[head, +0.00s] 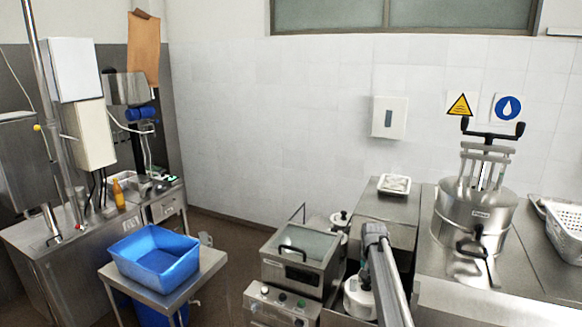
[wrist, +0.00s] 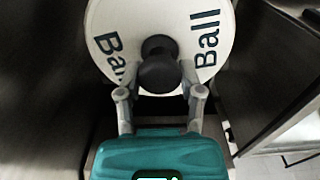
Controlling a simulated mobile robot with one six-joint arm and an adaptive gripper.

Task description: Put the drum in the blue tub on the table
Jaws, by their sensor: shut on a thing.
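The drum (wrist: 108,28) has a round white lid with dark "Ball" lettering and a black knob, seen from above in the wrist view. My gripper (wrist: 160,93) is shut on the drum, with its two grey fingers on either side of the knob. In the head view a white drum (head: 358,303) with a black top shows low in the middle, partly hidden by my arm; my fingers are not clear there. The blue tub (head: 150,277) stands on a small metal table (head: 205,270) at the lower left. The visible part of its inside looks empty.
A steel fryer-like unit (head: 292,262) stands between the drum and the tub. Pots with black knobs (head: 340,217) are behind it. A large steel vessel (head: 475,213) and a perforated basket (head: 566,232) stand on the right counter. An orange bottle (head: 118,194) is on the left counter.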

